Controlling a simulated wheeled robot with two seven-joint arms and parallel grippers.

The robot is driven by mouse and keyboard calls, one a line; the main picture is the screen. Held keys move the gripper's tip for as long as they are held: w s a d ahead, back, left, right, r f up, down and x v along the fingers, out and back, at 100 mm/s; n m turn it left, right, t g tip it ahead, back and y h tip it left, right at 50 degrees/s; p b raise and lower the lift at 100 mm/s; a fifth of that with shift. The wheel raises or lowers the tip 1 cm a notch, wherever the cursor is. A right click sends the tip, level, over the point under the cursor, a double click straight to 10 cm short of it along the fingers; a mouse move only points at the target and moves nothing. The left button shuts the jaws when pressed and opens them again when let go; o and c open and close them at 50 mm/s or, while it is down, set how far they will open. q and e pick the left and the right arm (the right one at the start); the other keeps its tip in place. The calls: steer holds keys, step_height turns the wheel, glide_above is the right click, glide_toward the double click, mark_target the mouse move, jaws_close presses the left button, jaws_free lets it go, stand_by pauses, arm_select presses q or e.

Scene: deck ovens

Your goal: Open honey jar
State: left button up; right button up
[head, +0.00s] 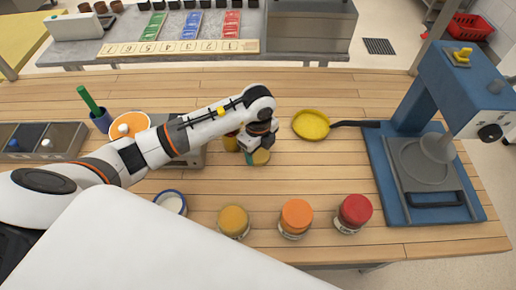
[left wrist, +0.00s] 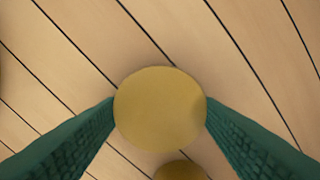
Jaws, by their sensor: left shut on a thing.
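My left gripper (head: 257,154) is over the middle of the wooden table. Its two teal fingers stand on either side of a round mustard-yellow lid (left wrist: 160,109) and are shut on it. The lid also shows in the head view (head: 261,157). Whether a jar body is under this lid is hidden. A second yellow round thing (head: 231,141) is close beside the gripper, partly hidden by it; part of a yellow disc (left wrist: 181,171) shows at the bottom of the left wrist view. A yellow-lidded jar (head: 234,220) stands nearer the front edge. My right gripper is not in view.
An orange-lidded jar (head: 296,217) and a red-lidded jar (head: 355,211) stand near the front edge. A yellow pan (head: 311,124) lies behind them, and a blue press (head: 425,170) is at the right. Bare table lies right of the gripper.

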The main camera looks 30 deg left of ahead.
mark_target(258, 154)
arm_select(q)
steer(key=o, duration=1.1)
steer(key=shift+f, duration=0.1)
steer(key=shift+r, duration=0.45)
step_height(258, 154, up, 12)
steer(key=shift+f+b, duration=0.25)
steer(key=shift+b, duration=0.6)
